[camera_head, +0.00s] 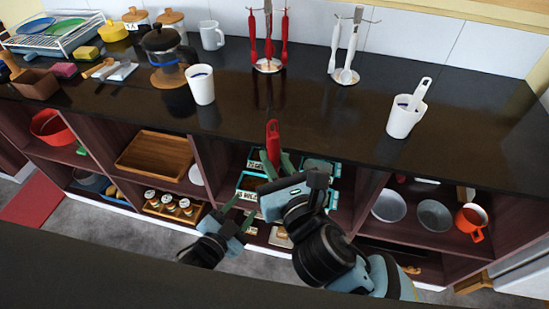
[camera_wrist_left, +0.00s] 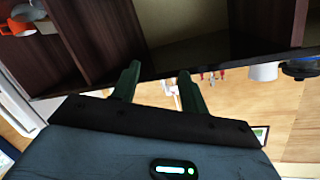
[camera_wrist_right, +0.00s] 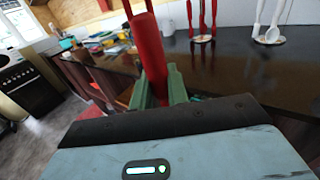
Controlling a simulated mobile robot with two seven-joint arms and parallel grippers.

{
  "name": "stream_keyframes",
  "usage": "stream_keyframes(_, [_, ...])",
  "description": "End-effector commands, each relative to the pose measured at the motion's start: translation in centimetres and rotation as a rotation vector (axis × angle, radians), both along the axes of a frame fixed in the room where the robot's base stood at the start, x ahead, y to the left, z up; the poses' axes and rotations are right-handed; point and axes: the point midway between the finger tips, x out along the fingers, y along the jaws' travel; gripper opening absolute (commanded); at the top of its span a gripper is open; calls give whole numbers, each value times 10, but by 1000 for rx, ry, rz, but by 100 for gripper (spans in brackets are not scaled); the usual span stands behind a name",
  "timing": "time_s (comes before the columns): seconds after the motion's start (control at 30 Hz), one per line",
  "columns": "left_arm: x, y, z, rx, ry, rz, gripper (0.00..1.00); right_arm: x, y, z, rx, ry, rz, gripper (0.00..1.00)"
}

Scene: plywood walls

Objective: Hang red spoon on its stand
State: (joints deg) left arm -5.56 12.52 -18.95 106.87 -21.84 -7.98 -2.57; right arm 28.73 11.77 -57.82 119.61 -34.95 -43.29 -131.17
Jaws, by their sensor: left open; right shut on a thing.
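My right gripper (camera_head: 277,163) is shut on a red spoon (camera_head: 272,135), in front of the counter's front edge. In the right wrist view the spoon (camera_wrist_right: 149,50) rises between the green fingers, its upper end cut off by the frame. The red utensil stand (camera_head: 268,66) is at the back of the counter, with red utensils hanging from it. It also shows in the right wrist view (camera_wrist_right: 203,38). My left gripper (camera_head: 239,213) is open and empty, low in front of the shelves. Its parted fingers show in the left wrist view (camera_wrist_left: 158,84).
A white cup (camera_head: 201,85) stands left of the red stand. A white utensil stand (camera_head: 345,77) and a white cup with a white utensil (camera_head: 406,118) are to the right. A coffee press (camera_head: 163,45) is at the left. The counter (camera_head: 290,115) before the red stand is clear.

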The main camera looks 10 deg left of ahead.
Motion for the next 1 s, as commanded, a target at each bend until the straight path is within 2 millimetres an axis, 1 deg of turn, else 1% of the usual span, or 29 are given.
stream_keyframes(0.03, [-19,6,-17,-37,69,31,44,0,0,0,0,0,0,0])
stream_keyframes(0.07, [-29,9,-26,-58,108,49,44,0,0,0,1,-1,0,0])
stream_keyframes(0.1, [-43,13,-37,-85,160,73,44,0,0,0,0,0,0,0])
stream_keyframes(0.17, [-65,20,-54,-126,236,112,44,0,0,0,0,0,0,0])
stream_keyframes(0.2, [-80,24,-64,-152,286,136,44,0,0,0,0,0,0,0])
stream_keyframes(0.27, [-103,30,-78,-190,359,174,44,0,0,0,1,-1,0,0])
stream_keyframes(0.3, [-119,34,-87,-212,407,200,44,0,0,0,0,0,0,0])
stream_keyframes(0.4, [-154,41,-104,-262,511,256,44,0,0,0,1,-1,0,0])
stream_keyframes(0.53, [-191,49,-118,-310,613,315,44,0,0,0,0,0,0,0])
stream_keyframes(0.6, [-205,52,-123,-328,649,336,44,0,0,0,0,0,0,0])
stream_keyframes(0.7, [-217,54,-127,-345,682,357,44,0,0,0,0,0,0,0])
stream_keyframes(0.8, [-221,54,-128,-351,694,365,44,0,0,0,1,-1,0,0])
stream_keyframes(1.0, [-222,55,-128,-351,695,364,44,0,0,0,1,-1,0,0])
